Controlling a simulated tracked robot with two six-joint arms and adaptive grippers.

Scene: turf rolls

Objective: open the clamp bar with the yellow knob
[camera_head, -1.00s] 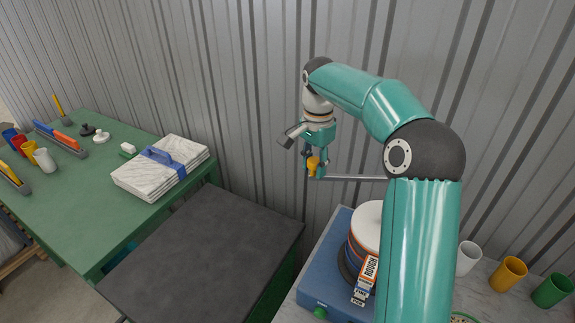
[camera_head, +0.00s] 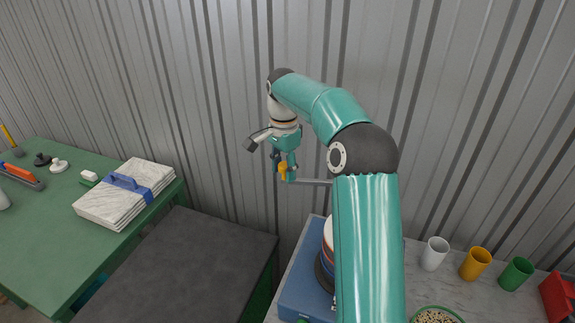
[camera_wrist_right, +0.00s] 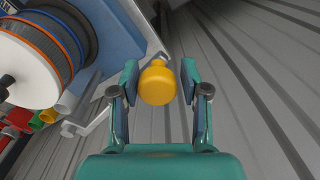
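The yellow knob (camera_head: 283,171) sits at the end of a grey clamp bar (camera_head: 314,183) that runs right and passes behind my right arm. My right gripper (camera_head: 285,170) is at the knob. In the right wrist view the yellow knob (camera_wrist_right: 157,84) lies between the fingertips of my right gripper (camera_wrist_right: 160,84). The fingers stand apart, with a thin gap on the knob's right side; contact on its left side is unclear. The bar (camera_wrist_right: 95,120) shows there at lower left of the knob. My left gripper is not in view.
The blue machine (camera_head: 302,290) with stacked round discs stands below the bar, partly hidden by my arm. White (camera_head: 434,254), orange (camera_head: 475,264) and green (camera_head: 516,273) cups stand to the right. A dark flat-topped surface (camera_head: 185,270) lies left, clear. The corrugated wall (camera_head: 220,120) is behind.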

